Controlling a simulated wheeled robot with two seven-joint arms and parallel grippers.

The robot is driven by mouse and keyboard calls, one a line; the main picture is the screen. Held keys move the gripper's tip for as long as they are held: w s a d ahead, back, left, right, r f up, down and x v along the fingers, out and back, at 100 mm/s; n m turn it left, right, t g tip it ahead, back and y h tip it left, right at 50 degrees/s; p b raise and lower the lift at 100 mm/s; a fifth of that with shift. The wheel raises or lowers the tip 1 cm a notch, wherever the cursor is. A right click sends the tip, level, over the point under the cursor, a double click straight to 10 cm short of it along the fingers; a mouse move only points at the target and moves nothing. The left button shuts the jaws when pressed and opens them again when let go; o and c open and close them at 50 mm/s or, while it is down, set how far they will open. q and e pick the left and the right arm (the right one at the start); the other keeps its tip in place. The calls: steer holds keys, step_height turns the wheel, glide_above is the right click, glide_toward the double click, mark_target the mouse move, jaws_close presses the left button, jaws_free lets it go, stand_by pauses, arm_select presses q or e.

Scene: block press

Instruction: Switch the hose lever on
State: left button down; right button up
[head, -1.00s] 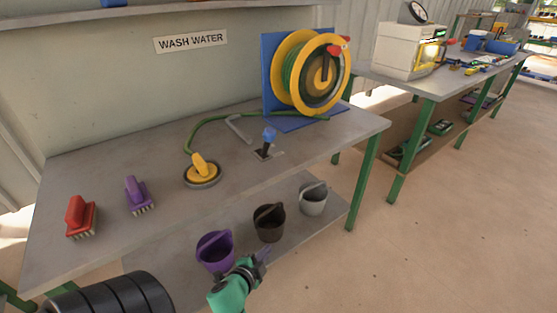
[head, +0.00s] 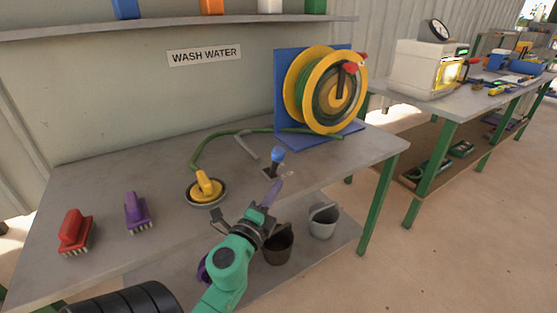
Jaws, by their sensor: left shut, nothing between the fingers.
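The lever (head: 277,156) has a round blue knob on a short dark stalk, near the bench's front edge below the hose reel. It stands nearly upright, leaning slightly right in the picture. A green hose (head: 213,146) curves from the yellow reel (head: 325,90) to a yellow-handled round head (head: 206,188) on the bench. My left gripper (head: 282,180), on a green arm, is shut and empty. Its purple-grey fingertips are just below and right of the knob in the picture; I cannot tell whether they touch the lever. My right gripper is not in view.
A red brush (head: 74,230) and a purple brush (head: 137,210) stand on the left of the bench (head: 105,175). Black tyres (head: 125,300) are at the bottom left.

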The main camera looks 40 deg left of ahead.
mark_target(275, 164)
arm_select(q)
steer(key=w+a+r+p, duration=0.1)
steer(key=w+a, duration=0.4)
steer(key=w, duration=0.1)
steer(key=shift+w+p, duration=0.25)
steer(key=shift+p, duration=0.15)
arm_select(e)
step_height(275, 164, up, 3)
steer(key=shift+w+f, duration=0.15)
arm_select(q)
steer(key=shift+r, duration=0.1)
